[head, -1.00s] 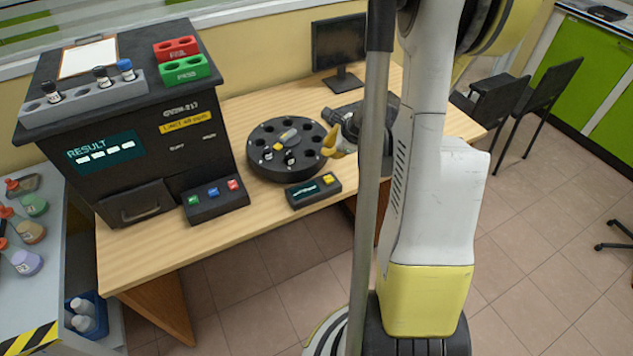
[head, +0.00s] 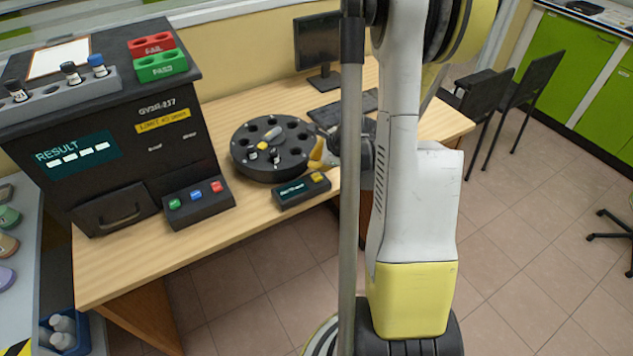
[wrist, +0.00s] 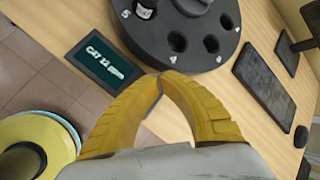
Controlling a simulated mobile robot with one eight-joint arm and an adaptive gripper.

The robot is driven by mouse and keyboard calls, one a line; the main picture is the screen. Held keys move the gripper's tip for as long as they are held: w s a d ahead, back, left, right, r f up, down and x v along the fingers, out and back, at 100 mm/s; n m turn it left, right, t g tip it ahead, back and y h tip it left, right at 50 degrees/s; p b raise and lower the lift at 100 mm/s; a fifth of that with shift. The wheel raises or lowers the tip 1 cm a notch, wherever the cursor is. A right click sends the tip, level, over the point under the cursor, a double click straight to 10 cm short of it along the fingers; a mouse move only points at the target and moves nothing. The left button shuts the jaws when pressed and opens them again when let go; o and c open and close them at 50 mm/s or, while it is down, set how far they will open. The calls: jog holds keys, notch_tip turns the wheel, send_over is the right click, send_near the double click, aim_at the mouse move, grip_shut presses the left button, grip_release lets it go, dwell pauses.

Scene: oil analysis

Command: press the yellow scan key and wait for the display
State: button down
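The small dark scanner box stands on the wooden desk in front of the round carousel, with a yellow scan key (head: 318,178) at its right end. My gripper (head: 315,160) is just behind and above the key in the head view. In the wrist view my gripper (wrist: 159,80) has its two yellow fingers meeting at the tips, with nothing between them. The key is not visible there, and I cannot tell whether the fingers touch it.
The black carousel (head: 240,158) with several holes and a few vials is close to my gripper. A keyboard (head: 340,105) and monitor (head: 318,40) are behind. The analyser (head: 130,185) and its three-button panel (head: 200,208) stand to the left.

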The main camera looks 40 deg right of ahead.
aim_at(315, 174)
jog(key=shift+f+b, duration=0.55)
jog(key=shift+f, duration=0.5)
dwell(0.6)
jog(key=shift+f+b, duration=0.4)
jog(key=shift+b, duration=0.15)
jog(key=shift+f+b, duration=0.55)
dwell(0.5)
jog(key=shift+r, duration=0.1)
jog(key=shift+r+p, duration=0.7)
jog(key=shift+r, duration=0.2)
jog(key=shift+r+p, duration=1.75)
jog(key=shift+r, duration=0.75)
